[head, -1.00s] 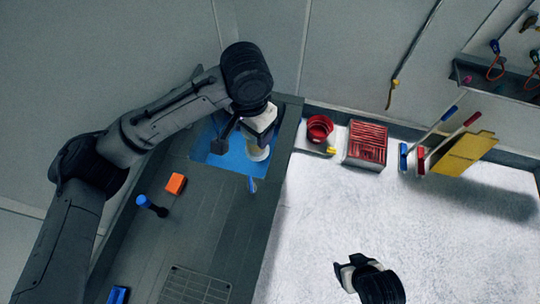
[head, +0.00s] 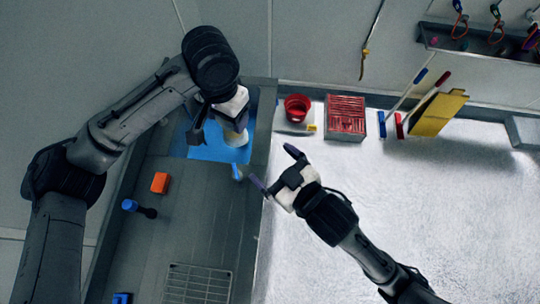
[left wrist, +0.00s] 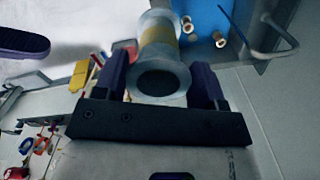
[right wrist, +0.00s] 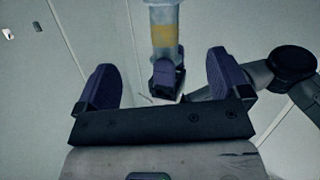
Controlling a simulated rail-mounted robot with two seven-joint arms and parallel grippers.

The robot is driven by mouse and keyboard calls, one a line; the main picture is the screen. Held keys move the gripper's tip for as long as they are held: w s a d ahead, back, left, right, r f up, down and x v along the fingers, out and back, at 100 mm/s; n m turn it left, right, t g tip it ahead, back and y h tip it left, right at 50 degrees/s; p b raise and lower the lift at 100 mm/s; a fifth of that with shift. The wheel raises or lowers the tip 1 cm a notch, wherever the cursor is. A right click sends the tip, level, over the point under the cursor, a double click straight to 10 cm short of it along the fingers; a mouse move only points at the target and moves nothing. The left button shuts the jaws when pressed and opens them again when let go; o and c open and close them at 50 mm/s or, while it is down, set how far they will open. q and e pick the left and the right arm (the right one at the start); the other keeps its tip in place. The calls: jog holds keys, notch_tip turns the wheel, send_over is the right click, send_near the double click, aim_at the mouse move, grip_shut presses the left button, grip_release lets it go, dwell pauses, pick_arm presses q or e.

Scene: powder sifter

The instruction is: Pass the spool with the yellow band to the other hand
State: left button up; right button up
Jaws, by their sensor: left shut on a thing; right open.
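The spool with the yellow band is pale; it shows in the head view (head: 236,137), the left wrist view (left wrist: 159,50) and the right wrist view (right wrist: 164,18). My left gripper (head: 215,118) is shut on its near end, with purple fingers (left wrist: 160,82) on both sides. The spool's other end sticks out free. My right gripper (head: 276,168) is open and empty, to the right of and nearer than the spool. In the right wrist view, the spool lies ahead, between and beyond the open fingers (right wrist: 160,72), not touching them.
A blue mat (head: 205,152) lies below the spool, with small spools (left wrist: 220,40) on it. An orange block (head: 160,183) and a blue-headed tool (head: 131,206) lie on the dark bench. A red bowl (head: 297,106) and red rack (head: 346,118) stand behind; the white surface at right is clear.

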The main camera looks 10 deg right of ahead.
aim_at(229, 124)
jog(key=w+a+r, duration=0.1)
jog(key=w+a, duration=0.1)
jog(key=w, duration=0.1)
jog(key=w+a+r+t+y, duration=0.1)
jog(key=w+a, duration=0.2)
jog(key=w+a+r+t+y, duration=0.1)
jog(key=w+a+r, duration=0.1)
jog(key=w, duration=0.2)
jog(key=shift+a+m, duration=0.4)
dwell(0.4)
jog(key=shift+s+a+r+y, duration=0.1)
jog(key=shift+s+a+y, duration=0.05)
jog(key=shift+y, duration=0.15)
jog(key=c, duration=1)
pick_arm(q)
jog(key=o, duration=1.4)
jog(key=shift+d, duration=0.2)
pick_arm(e)
jog(key=shift+c, duration=0.5)
